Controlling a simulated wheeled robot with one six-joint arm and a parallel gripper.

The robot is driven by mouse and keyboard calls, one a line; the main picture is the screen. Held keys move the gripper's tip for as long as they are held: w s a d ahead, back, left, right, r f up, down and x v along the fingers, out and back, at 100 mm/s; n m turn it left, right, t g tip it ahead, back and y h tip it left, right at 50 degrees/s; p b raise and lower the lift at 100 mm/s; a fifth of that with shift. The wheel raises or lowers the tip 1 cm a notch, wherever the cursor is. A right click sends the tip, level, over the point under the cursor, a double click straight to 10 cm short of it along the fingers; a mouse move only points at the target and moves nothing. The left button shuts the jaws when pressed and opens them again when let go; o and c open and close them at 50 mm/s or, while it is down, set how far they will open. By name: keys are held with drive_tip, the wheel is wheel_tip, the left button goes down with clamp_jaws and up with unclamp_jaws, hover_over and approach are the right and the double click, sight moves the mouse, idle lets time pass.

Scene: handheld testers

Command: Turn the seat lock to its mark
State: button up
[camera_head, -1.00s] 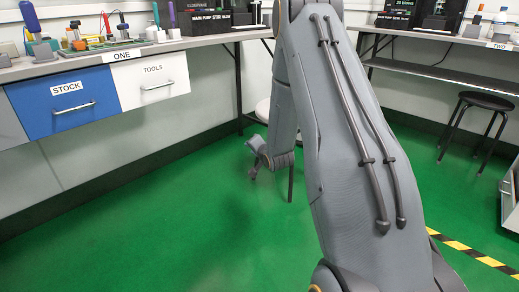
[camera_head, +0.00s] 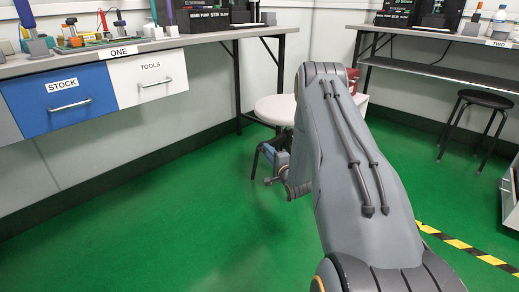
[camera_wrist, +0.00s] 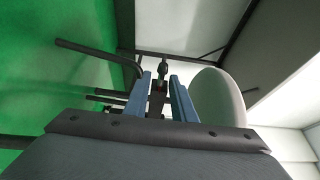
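A stool with a round white seat (camera_head: 275,109) stands under the bench end in the head view, partly hidden by my arm. In the wrist view its seat (camera_wrist: 218,97) is a pale disc to the right of my fingers. My gripper (camera_wrist: 161,92) shows two blue-grey fingers standing apart. A small dark knob (camera_wrist: 163,72) shows between and just beyond the fingertips; it may be the seat lock, but I cannot tell if they touch it. No mark can be made out. In the head view my wrist is low beside the stool, and the fingertips are not clear.
Bench ONE (camera_head: 150,44), with blue STOCK and white TOOLS drawers, is at the left. Bench TWO (camera_head: 430,34) is at the right, with a black stool (camera_head: 486,98) by it. Black-yellow tape (camera_head: 465,247) crosses the floor at right. The green floor at left is clear.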

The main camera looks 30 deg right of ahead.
sight(261, 149)
drive_tip(key=shift+y, duration=0.3)
drive_tip(key=w, duration=0.1)
drive_tip(key=w+a+b, duration=0.1)
drive_tip(key=w, duration=0.1)
drive_tip(key=w+a, duration=0.1)
drive_tip(key=shift+w+b, duration=0.3)
drive_tip(key=shift+b, duration=0.1)
drive_tip(key=shift+w+r, duration=0.1)
drive_tip(key=shift+w, duration=0.55)
drive_tip(key=shift+c, duration=0.3)
clamp_jaws()
